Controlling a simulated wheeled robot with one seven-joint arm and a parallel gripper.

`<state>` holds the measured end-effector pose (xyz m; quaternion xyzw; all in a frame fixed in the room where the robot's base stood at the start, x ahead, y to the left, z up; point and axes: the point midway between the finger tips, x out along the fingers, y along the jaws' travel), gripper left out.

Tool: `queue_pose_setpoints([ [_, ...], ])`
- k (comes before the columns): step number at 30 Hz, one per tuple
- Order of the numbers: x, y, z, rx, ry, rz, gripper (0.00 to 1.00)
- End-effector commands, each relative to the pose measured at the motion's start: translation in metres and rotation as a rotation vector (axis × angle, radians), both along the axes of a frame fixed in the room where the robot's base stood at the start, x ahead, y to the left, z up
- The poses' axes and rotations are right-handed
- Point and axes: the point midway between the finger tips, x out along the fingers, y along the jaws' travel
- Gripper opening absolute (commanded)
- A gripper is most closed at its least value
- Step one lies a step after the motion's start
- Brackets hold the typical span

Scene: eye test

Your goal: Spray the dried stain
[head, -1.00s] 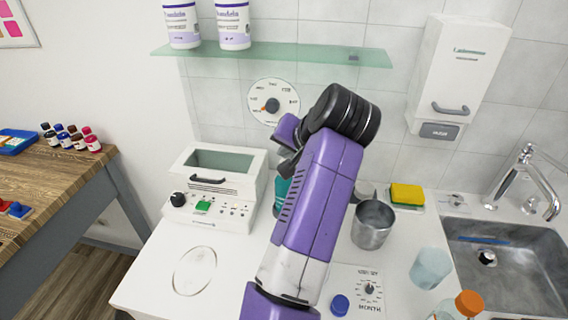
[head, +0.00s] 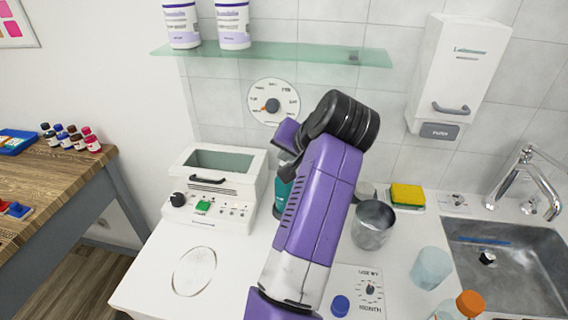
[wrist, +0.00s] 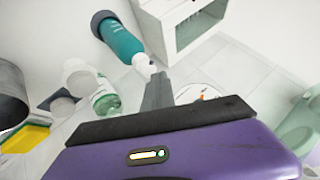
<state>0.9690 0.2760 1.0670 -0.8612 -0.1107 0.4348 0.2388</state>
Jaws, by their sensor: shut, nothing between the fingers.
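A faint ring-shaped mark (head: 194,271), which looks like the dried stain, lies on the white counter in front of the white machine. A teal bottle (head: 281,194) stands behind my arm, mostly hidden. In the wrist view the teal bottle (wrist: 122,42) shows a white top (wrist: 145,66), which looks like a spray head. My gripper (wrist: 157,88) is shut and empty, with its dark fingers close to the white top. I cannot tell whether they touch. In the head view my arm hides most of my gripper.
A white machine (head: 217,215) stands left of the bottle. A metal cup (head: 373,226), a yellow-green sponge (head: 407,196) and a translucent cup (head: 431,268) stand to the right, before the sink (head: 500,262). A glass shelf (head: 290,54) hangs above. A clear green bottle (wrist: 106,101) shows in the wrist view.

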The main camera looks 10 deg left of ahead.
Motion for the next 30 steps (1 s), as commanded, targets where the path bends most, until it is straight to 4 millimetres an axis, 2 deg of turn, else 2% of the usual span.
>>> queue_pose_setpoints([
  [15, 0.000, 0.000, 0.021, -0.001, 0.001, 0.002, 0.00],
  [25, 0.000, 0.000, 0.021, 0.000, 0.002, 0.001, 0.00],
  [30, 0.000, 0.000, 0.031, -0.001, 0.001, 0.000, 0.00],
])
